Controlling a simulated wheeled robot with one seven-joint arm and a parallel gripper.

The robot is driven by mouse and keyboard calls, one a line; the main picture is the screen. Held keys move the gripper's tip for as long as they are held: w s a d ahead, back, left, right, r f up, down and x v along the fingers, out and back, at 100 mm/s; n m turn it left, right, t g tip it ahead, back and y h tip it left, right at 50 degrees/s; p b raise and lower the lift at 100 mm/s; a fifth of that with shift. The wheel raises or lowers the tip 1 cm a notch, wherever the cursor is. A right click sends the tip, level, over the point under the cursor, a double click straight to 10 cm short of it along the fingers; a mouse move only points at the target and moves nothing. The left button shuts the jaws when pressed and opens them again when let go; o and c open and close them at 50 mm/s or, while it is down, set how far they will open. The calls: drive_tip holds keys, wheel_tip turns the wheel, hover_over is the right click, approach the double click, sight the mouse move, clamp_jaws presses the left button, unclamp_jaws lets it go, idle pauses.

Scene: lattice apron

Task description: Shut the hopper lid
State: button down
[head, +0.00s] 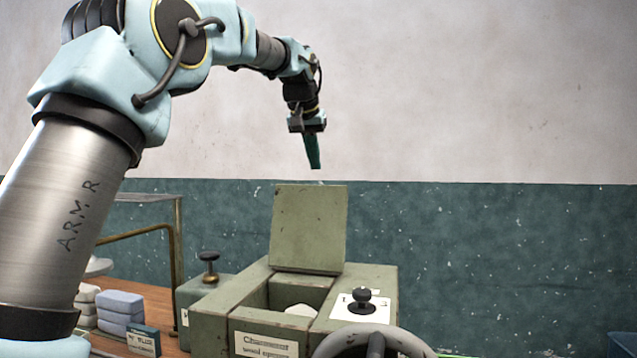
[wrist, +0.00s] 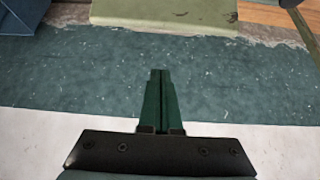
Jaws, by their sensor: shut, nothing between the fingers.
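The hopper (head: 225,313) is a worn green box with an open top and a paper label on its front. Its lid (head: 308,230) is a flat green panel standing upright, tilted slightly back, at the rear of the opening. A pale lump shows inside the opening. The lid's edge also appears at the top of the wrist view (wrist: 165,12). My gripper (head: 314,166) hangs above the lid's top edge, pointing down, with a gap between them. In the wrist view its green fingers (wrist: 158,75) are together with nothing between them.
A black knob (head: 362,300) on a numbered plate sits right of the opening, with a grey handwheel (head: 375,340) in front. Another knob (head: 208,264) stands on a box at left. Stacked blocks (head: 121,308) and a small labelled box (head: 144,340) lie on the wooden bench.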

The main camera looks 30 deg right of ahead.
sight(316, 190)
drive_tip(key=shift+w+d+f+p, duration=0.15)
drive_tip(key=shift+f+p, duration=0.5)
drive_tip(key=shift+f, duration=0.6)
drive_tip(key=shift+w+d+f+p, duration=0.2)
drive_tip(key=shift+f+p, duration=0.4)
drive_tip(key=shift+f, duration=0.7)
drive_tip(key=shift+w+d+f+p, duration=0.15)
drive_tip(key=shift+f+p, duration=0.5)
drive_tip(key=shift+f, duration=0.6)
